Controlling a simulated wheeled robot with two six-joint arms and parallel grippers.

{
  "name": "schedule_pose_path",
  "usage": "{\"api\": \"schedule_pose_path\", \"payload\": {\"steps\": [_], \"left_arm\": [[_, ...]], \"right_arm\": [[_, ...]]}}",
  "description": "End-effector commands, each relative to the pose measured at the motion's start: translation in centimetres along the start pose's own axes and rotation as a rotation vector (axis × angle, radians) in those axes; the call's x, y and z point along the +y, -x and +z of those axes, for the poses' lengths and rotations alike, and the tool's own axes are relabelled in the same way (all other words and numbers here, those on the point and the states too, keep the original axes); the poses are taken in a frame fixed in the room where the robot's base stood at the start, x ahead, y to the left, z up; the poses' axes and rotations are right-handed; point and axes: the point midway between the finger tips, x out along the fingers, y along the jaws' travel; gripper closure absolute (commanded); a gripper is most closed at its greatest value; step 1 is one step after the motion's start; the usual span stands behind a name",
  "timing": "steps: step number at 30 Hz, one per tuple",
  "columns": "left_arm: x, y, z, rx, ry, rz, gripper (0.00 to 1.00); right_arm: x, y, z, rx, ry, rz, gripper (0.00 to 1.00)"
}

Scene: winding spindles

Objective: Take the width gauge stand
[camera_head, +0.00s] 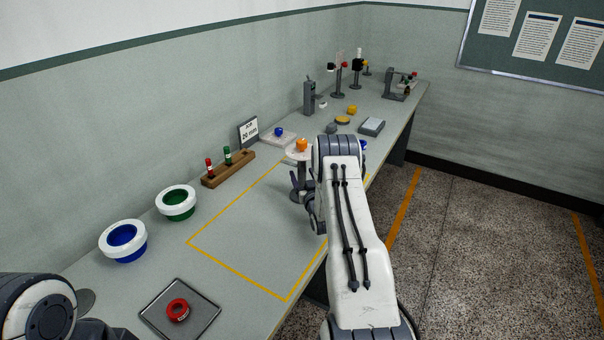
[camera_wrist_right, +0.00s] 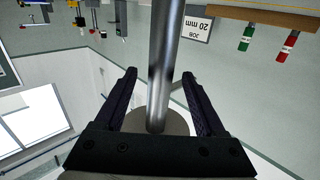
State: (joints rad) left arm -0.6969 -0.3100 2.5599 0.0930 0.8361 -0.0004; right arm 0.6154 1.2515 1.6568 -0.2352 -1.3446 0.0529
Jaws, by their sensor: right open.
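A stand (camera_head: 299,158) with a pale round top, an orange piece on it and a slim post is in the middle of the bench; no label shows whether it is the width gauge stand. My right gripper (camera_head: 303,187) is at this stand, partly hidden by my right arm. In the right wrist view, which is upside down, the open fingers (camera_wrist_right: 159,80) lie on either side of the metal post (camera_wrist_right: 160,50). I cannot tell if they touch it. The round plate (camera_wrist_right: 160,122) shows behind the gripper body. My left gripper is out of view.
A wooden rack (camera_head: 228,170) with red and green pieces and a job sign (camera_head: 248,131) stand at the wall side. The yellow-outlined area (camera_head: 240,238) is mostly clear.

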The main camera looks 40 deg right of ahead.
Motion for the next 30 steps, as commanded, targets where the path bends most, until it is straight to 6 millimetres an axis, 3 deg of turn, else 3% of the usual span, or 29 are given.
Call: {"api": "schedule_pose_path", "payload": {"steps": [4,11,12,17,18,30], "left_arm": [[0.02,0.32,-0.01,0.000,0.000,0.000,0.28],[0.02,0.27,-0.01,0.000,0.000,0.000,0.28],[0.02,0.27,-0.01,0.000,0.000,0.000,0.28],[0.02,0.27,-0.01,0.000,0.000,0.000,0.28],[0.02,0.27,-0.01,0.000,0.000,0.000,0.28],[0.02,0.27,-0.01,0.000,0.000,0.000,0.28]], "right_arm": [[-0.01,-1.19,-0.01,-0.001,0.000,0.000,0.28],[0.00,-1.34,0.07,-0.002,0.000,0.000,0.28],[-0.01,-1.33,0.07,-0.002,0.000,0.000,0.32],[0.00,-1.33,0.06,-0.002,0.000,0.000,0.93],[0.00,-1.32,0.05,-0.001,0.000,0.000,1.00],[0.02,-1.32,0.03,-0.001,0.000,0.001,1.00]]}}
